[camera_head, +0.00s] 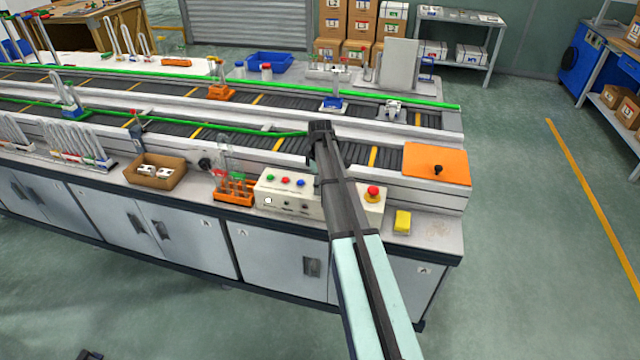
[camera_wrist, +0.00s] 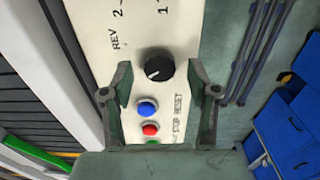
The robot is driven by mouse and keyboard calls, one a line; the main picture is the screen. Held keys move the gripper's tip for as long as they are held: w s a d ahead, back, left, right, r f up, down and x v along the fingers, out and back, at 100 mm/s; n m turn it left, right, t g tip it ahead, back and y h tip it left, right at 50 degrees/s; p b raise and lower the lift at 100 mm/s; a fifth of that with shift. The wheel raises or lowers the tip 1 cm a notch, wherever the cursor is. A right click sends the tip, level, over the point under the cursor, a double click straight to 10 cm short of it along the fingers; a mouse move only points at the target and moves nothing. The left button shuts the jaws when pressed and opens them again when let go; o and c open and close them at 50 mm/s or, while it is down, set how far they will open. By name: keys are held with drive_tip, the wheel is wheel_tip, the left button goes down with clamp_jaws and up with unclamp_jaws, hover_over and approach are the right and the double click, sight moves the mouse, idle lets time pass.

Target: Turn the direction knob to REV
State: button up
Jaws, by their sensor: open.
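In the wrist view, a round black knob (camera_wrist: 158,66) sits on the cream control panel (camera_wrist: 92,28). Its white mark points to the lower left, while the printed REV label lies to its upper left. My gripper (camera_wrist: 160,72) is open and empty, with one finger on each side of the knob. Both fingers look apart from the knob; their height above the panel is hard to judge. In the head view, the control box (camera_head: 268,200) stands on the bench front, partly hidden behind my arm.
A blue button (camera_wrist: 148,107), a red button (camera_wrist: 151,129) and a partly hidden green button lie near the fingers. A red emergency stop (camera_head: 373,192), yellow block (camera_head: 402,221) and orange tube rack (camera_head: 233,190) stand nearby. The conveyor (camera_head: 260,130) runs behind.

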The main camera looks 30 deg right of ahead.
drive_tip(key=shift+f, duration=0.4)
clamp_jaws()
drive_tip(key=shift+m, duration=0.4)
drive_tip(key=m+b, duration=0.2)
drive_tip(key=m, duration=0.3)
drive_tip(key=shift+f, duration=0.1)
drive_tip(key=m+b, duration=0.1)
drive_tip(key=m, duration=0.5)
drive_tip(key=shift+s, duration=0.1)
idle(0.3)
